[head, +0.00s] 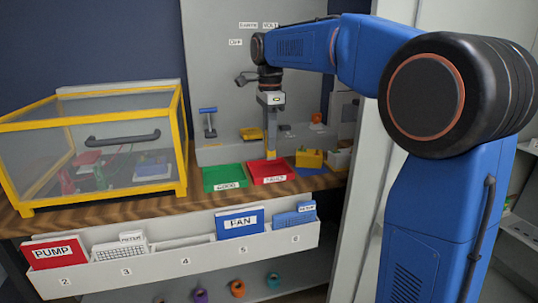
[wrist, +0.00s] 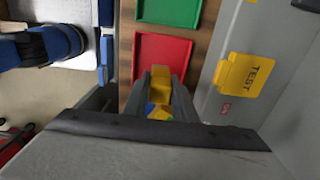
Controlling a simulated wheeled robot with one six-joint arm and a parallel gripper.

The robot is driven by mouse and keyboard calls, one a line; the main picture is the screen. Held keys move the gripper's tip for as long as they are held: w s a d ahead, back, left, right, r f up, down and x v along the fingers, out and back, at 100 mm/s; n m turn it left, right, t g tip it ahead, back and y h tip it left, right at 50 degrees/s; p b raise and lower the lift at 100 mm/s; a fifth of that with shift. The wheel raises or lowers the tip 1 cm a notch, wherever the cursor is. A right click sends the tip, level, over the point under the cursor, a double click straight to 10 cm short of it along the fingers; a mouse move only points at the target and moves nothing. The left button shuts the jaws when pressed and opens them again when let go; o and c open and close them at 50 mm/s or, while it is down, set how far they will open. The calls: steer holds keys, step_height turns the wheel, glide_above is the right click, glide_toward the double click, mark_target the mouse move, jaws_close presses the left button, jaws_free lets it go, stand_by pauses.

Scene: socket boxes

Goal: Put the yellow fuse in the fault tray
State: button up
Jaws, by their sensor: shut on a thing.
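My gripper (head: 271,153) points down at the back edge of the red tray (head: 270,180), which carries a small white label on its front. In the wrist view my gripper (wrist: 160,75) is shut on a yellow piece, the yellow fuse (wrist: 161,72), at its fingertips. The red tray (wrist: 148,48) lies beneath and beyond the fingers there. I cannot tell the exact gap between fuse and tray.
A green tray (head: 225,184) sits left of the red one. A yellow block (head: 309,158) stands at the blue tray (head: 310,172) to the right. A yellow TEST flap (wrist: 250,76) is on the grey panel behind. A yellow-framed clear case (head: 160,187) stands at left.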

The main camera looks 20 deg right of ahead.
steer(key=shift+f, duration=2.4)
steer(key=shift+f, duration=0.1)
steer(key=o, duration=1)
step_height(320, 180, up, 12)
steer(key=shift+r, duration=0.15)
steer(key=s+d+f+n+t, duration=0.1)
steer(key=s+d+f+n, duration=0.1)
steer(key=s+f+n, duration=0.4)
steer(key=s+d+f+n+t, duration=0.2)
steer(key=s+f+n, duration=0.4)
steer(key=s+f, duration=0.5)
steer(key=s+d+f+n+t, duration=0.1)
steer(key=s+d+f+n, duration=0.2)
steer(key=s, duration=1.4)
steer(key=shift+s+f+n+t, duration=0.2)
steer(key=shift+f+n, duration=0.55)
steer(key=shift+f, duration=0.65)
steer(key=shift+s+f+n+t, duration=0.1)
steer(key=shift+f+n+t, duration=0.1)
steer(key=shift+f+n, duration=0.9)
